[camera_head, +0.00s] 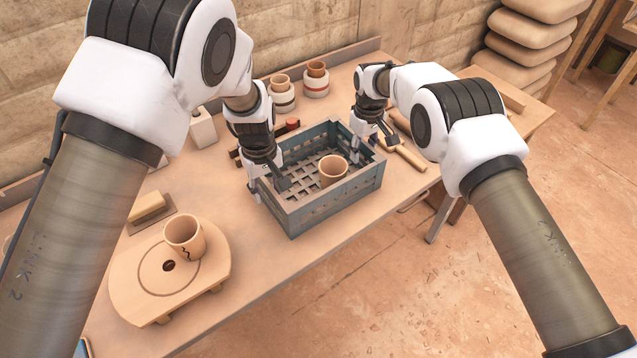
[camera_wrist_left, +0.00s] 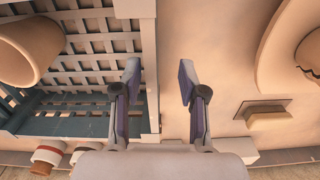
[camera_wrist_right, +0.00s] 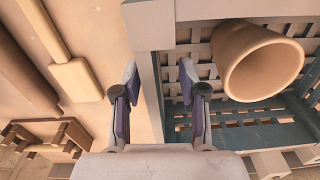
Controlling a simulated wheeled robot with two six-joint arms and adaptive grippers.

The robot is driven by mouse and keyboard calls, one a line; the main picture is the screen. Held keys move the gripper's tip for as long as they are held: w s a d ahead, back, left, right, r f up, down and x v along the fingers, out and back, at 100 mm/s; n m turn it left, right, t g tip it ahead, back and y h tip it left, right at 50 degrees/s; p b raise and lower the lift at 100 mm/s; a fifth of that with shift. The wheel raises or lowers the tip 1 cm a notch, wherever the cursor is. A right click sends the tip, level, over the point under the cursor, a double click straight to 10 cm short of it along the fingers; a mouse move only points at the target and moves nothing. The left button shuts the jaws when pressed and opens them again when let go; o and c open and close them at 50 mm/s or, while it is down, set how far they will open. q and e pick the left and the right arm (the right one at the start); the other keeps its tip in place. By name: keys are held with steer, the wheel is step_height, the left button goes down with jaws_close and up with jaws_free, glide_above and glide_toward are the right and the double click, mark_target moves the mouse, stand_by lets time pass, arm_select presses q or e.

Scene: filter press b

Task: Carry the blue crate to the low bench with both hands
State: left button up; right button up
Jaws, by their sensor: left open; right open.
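The blue crate (camera_head: 335,196) stands on the wooden table, slatted, with a clay cup (camera_head: 333,170) inside. My left gripper (camera_head: 268,184) is open at the crate's left end; in the left wrist view its fingers (camera_wrist_left: 158,82) lie on either side of the end wall (camera_wrist_left: 149,60). My right gripper (camera_head: 372,150) is open at the right end; in the right wrist view its fingers (camera_wrist_right: 158,82) lie on either side of that wall (camera_wrist_right: 148,70). Both jaws show a gap to the wall. I cannot make out which surface is the low bench.
On the table (camera_head: 262,268), a round wooden board (camera_head: 130,278) with a cup (camera_head: 185,238) stands front left. Two banded jars (camera_head: 282,97) (camera_head: 316,82) stand behind the crate. A wooden mallet (camera_head: 408,153) lies to its right. Stacked sacks (camera_head: 520,45) stand back right. Floor is clear at lower right.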

mark_target(362, 159)
arm_select(q)
steer(key=shift+f, duration=1.8)
arm_select(e)
steer(key=shift+f, duration=1.75)
arm_select(q)
steer(key=shift+s, duration=0.1)
jaws_close()
arm_select(e)
steer(key=shift+s+r, duration=0.1)
steer(key=shift+s, duration=0.05)
jaws_close()
arm_select(q)
steer(key=shift+r, duration=0.1)
